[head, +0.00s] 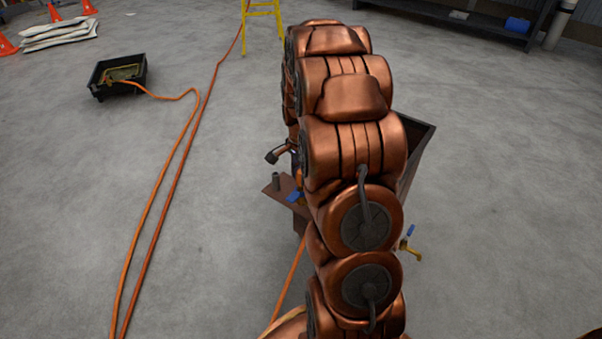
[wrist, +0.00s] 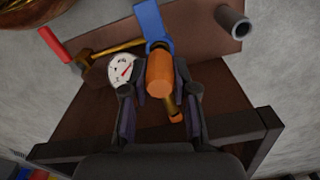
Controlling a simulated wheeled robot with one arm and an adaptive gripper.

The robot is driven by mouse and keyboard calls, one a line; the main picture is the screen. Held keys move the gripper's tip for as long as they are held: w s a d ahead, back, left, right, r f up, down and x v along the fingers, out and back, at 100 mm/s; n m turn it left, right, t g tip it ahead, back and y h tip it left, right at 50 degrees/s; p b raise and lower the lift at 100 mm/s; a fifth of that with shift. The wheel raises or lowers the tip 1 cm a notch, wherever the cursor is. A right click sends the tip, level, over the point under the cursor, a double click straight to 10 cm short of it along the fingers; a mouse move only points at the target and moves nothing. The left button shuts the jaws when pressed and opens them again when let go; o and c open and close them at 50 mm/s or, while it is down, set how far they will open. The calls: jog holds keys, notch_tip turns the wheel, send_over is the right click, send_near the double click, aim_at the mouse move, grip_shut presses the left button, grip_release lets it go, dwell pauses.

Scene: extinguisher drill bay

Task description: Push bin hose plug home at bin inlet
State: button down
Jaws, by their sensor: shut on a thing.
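In the wrist view my gripper (wrist: 160,88) is shut on an orange hose plug (wrist: 160,76), with a finger on either side. A short brass-coloured part shows below the orange piece. The plug's far end meets or overlaps a blue part (wrist: 152,20) on a brown panel (wrist: 190,45); I cannot tell whether it is seated, and the inlet itself is not clearly visible. In the head view my copper arm hides most of the dark bin (head: 416,150) and the gripper. A blue part (head: 293,196) shows at the arm's left edge.
A round white gauge (wrist: 122,70), a brass pipe with a red handle (wrist: 53,45) and a grey pipe stub (wrist: 232,22) crowd the panel. Orange hose (head: 165,180) runs across the floor from a black tray (head: 97,83). A yellow stand (head: 262,14) is behind.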

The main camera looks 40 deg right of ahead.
jog(key=shift+f, duration=0.8)
dwell(0.8)
jog(key=c, duration=0.8)
grip_release()
notch_tip(320, 180, up, 12)
jog(key=shift+r, duration=0.1)
jog(key=s+a+r+n+g+p, duration=0.1)
jog(key=s+a+r+n+p, duration=0.45)
jog(key=a+r+p, duration=0.55)
jog(key=s+a+r+n+p, duration=0.4)
jog(key=s+a+r+p, duration=0.4)
jog(key=r, duration=0.5)
jog(key=s+a+r+n+p, duration=0.2)
jog(key=s+r+n+p, duration=0.1)
jog(key=s+r+p, duration=0.1)
jog(key=s+a+r+n+p, duration=0.2)
jog(key=s+r+n+p, duration=0.1)
jog(key=s+r+p, duration=0.2)
jog(key=s+a+r+n+p, duration=0.3)
jog(key=s+r+p, duration=0.2)
jog(key=p, duration=0.1)
jog(key=shift+s+g+p, duration=0.3)
jog(key=shift+g+p, duration=0.05)
jog(key=shift+g, duration=0.05)
